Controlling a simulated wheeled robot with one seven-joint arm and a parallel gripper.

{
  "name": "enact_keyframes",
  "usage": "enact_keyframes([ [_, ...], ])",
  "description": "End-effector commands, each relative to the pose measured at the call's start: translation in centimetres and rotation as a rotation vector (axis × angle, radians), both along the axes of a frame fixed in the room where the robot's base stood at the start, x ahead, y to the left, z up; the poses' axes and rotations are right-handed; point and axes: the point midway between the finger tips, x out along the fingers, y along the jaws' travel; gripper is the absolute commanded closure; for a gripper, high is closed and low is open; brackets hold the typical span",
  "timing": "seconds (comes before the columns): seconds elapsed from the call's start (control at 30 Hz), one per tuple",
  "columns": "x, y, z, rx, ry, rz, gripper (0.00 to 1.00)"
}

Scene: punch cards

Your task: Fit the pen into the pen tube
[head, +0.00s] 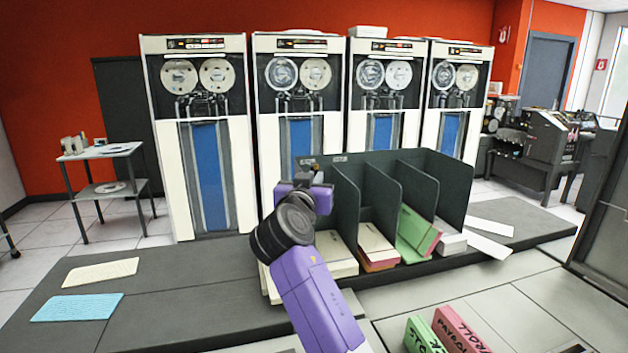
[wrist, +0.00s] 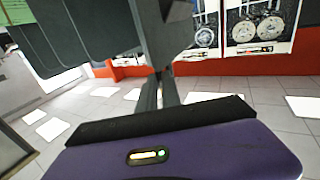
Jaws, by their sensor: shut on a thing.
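My gripper (head: 316,178) is at the left end of the dark card rack (head: 345,205), at about the height of its upper part. In the wrist view its dark fingers (wrist: 160,88) are close together, pointing at a dark upright panel. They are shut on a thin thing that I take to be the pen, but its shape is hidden. I cannot make out the pen tube in either view. My purple arm hides part of the rack's left side.
The rack's compartments hold card stacks, one of them green (head: 416,235). A cream card (head: 101,272) and a blue card (head: 77,307) lie on the dark counter (head: 190,300). Its left part is mostly clear. Green and pink blocks (head: 460,330) stand at the front. Tape cabinets (head: 243,150) stand behind.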

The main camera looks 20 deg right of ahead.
Motion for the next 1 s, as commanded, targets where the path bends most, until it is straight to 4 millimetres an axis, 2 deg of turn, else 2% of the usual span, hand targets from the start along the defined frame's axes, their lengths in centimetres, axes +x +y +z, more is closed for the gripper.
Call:
enact_keyframes([
  [0.37,0.0,0.0,-0.2,0.000,0.000,0.000,1.00],
  [0.4,0.0,0.0,-0.2,0.000,0.000,0.000,0.84],
  [0.5,0.0,0.0,-0.2,0.000,0.000,0.000,0.66],
  [0.83,-0.1,0.1,-0.2,0.000,0.000,0.001,0.66],
  [1.0,-1.6,0.9,-0.3,0.002,-0.002,0.002,0.66],
])
